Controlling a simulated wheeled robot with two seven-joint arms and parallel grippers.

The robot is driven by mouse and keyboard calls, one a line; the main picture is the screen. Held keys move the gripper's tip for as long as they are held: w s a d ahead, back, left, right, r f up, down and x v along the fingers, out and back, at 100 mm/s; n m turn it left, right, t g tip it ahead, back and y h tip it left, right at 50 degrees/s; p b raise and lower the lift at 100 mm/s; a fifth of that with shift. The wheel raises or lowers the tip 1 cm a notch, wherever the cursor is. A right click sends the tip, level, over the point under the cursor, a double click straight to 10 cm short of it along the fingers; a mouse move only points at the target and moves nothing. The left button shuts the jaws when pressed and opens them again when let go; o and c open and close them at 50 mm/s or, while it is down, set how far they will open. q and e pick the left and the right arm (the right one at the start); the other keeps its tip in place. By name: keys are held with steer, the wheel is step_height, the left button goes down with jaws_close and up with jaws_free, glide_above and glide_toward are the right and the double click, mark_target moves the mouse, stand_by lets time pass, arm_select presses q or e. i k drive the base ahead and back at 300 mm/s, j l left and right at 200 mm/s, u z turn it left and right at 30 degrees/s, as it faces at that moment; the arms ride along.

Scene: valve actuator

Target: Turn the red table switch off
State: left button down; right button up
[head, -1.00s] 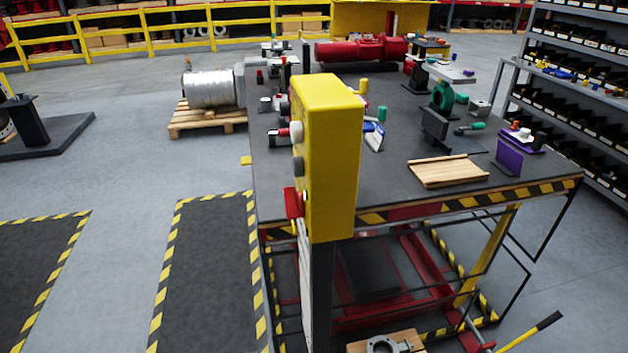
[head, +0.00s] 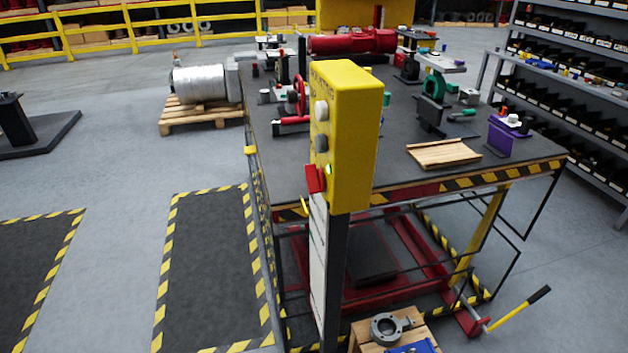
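A yellow control box (head: 352,135) stands on a dark post in front of the workbench. Its left face carries a white round button (head: 321,111), a grey round button (head: 321,142) and, at the bottom, a red switch (head: 314,179). A small green light (head: 328,169) glows beside the red switch. The red part sticks out to the left of the box. Neither of my grippers shows in the head view, and nothing touches the switch.
The dark workbench (head: 420,180) with a striped edge stands behind the box, with tools and a wooden tray (head: 443,154) on it. A pallet jack handle (head: 520,308) juts out at lower right. Striped floor mats (head: 205,270) and open grey floor lie to the left.

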mark_target(316, 182)
steer(key=z, duration=0.85)
steer(key=j+z, duration=0.75)
steer(key=z, duration=0.2)
steer(key=j+z, duration=0.45)
steer(key=k+j+z, duration=0.2)
steer(key=z, duration=0.3)
